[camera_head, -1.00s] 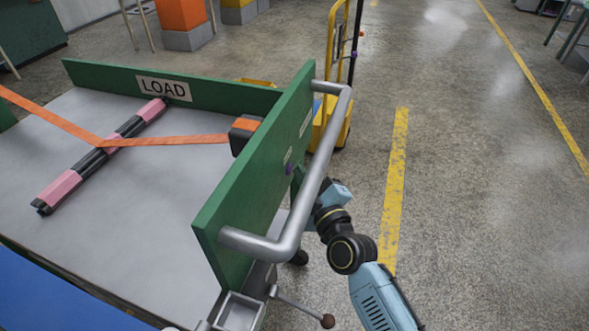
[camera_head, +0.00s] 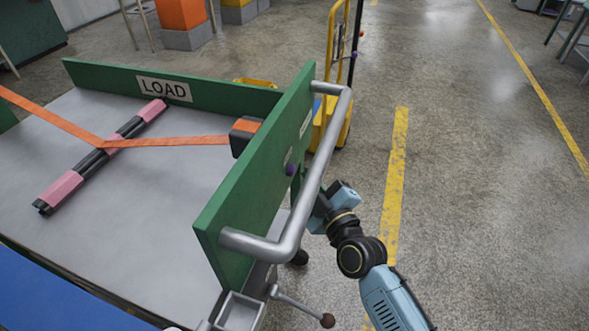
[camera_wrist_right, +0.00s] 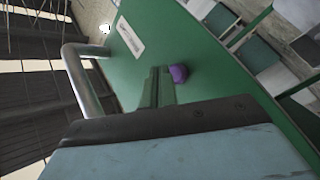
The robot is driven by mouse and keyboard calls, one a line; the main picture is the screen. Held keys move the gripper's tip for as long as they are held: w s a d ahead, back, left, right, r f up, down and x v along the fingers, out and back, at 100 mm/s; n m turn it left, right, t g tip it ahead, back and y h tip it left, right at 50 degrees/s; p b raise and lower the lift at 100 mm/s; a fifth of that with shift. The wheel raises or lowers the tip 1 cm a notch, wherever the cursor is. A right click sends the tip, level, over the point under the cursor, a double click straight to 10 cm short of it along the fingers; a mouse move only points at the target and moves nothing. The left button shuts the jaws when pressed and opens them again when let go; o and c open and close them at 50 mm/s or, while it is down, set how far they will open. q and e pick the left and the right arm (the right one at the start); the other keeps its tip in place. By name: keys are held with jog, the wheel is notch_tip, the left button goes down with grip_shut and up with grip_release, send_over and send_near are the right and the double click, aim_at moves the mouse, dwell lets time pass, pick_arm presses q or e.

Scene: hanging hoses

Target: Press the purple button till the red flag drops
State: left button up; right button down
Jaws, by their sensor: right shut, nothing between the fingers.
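The purple button (camera_head: 290,169) sits on the outer face of the green end board (camera_head: 255,165), inside the grey tube handle. It also shows in the right wrist view (camera_wrist_right: 178,74), just right of my fingertips. My right gripper (camera_head: 298,184) is shut and empty, pointing at the board beside the button, partly hidden by the handle. In the wrist view its closed fingers (camera_wrist_right: 160,84) appear close to the button; I cannot tell whether they touch it. I see no red flag in either view. My left gripper is not in view.
The grey tube handle (camera_head: 322,160) stands between my right arm and the board. A cart top (camera_head: 150,210) carries a pink and black bar under an orange strap, with a LOAD sign behind. A lever with a brown knob (camera_head: 327,321) sticks out below. Floor at right is clear.

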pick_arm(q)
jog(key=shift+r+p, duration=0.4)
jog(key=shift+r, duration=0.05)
pick_arm(e)
jog(key=d, duration=0.1)
jog(key=s+d, duration=0.1)
jog(key=d, duration=0.1)
jog(key=s+d, duration=0.1)
jog(key=shift+d, duration=0.3)
